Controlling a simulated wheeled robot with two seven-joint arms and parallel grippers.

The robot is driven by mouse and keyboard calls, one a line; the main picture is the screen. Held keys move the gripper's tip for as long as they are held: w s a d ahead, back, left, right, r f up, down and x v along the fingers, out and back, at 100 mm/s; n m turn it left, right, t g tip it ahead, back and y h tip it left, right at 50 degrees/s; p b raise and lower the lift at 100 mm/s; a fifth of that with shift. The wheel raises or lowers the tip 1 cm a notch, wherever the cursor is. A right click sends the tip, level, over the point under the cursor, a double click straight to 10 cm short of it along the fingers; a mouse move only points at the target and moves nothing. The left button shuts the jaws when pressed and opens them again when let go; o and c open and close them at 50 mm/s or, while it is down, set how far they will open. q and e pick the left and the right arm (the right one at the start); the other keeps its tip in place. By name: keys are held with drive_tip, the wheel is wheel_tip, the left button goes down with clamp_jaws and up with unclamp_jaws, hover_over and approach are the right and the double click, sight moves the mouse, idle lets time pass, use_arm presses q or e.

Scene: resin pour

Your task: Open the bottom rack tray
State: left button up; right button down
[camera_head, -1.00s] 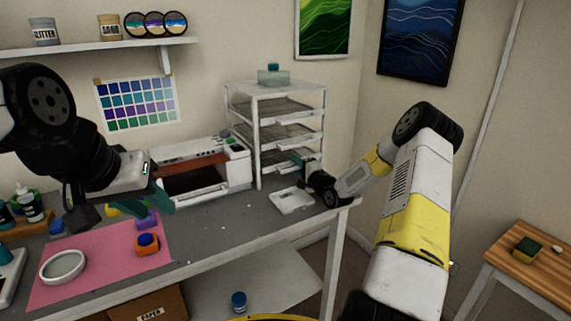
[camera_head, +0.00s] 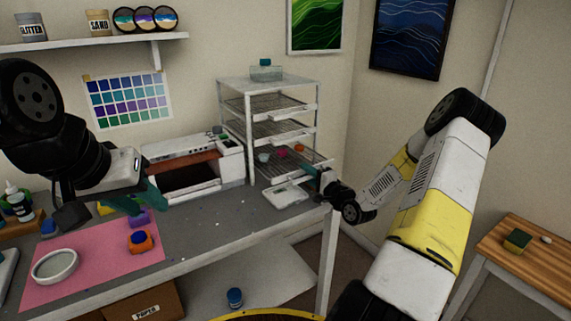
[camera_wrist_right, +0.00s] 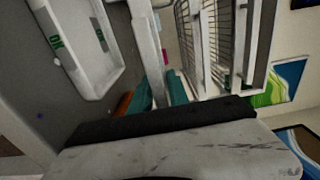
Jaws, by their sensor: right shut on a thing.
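The white rack (camera_head: 314,100) stands at the back of the bench, with wire trays in it. Its bottom tray (camera_head: 310,156) is slid out toward the front right, and small teal, pink and orange items show on it. My right gripper (camera_head: 314,174) is at the tray's front edge. In the right wrist view, its teal fingers (camera_wrist_right: 161,94) are shut on the tray's white front bar (camera_wrist_right: 147,45). The wire mesh shows beyond. My left gripper (camera_head: 137,200) hangs over the bench by the pink mat, away from the rack; its finger gap is unclear.
A white shallow tray-like item (camera_head: 287,195) lies on the bench below the pulled tray; it also shows in the right wrist view (camera_wrist_right: 110,75). A white machine (camera_head: 232,168) stands left of the rack. A teal-capped container (camera_head: 266,72) sits on the rack top.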

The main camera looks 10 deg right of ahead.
drive_tip(key=v, duration=0.7)
drive_tip(key=shift+s+d+r, duration=0.1)
drive_tip(key=shift+s+r, duration=0.05)
drive_tip(key=shift+r, duration=0.05)
drive_tip(key=c, duration=1.4)
unclamp_jaws()
drive_tip(key=shift+c, duration=0.2)
drive_tip(key=shift+s+f, duration=0.1)
drive_tip(key=shift+s+d, duration=0.15)
drive_tip(key=shift+s, duration=0.15)
drive_tip(key=v, duration=0.7)
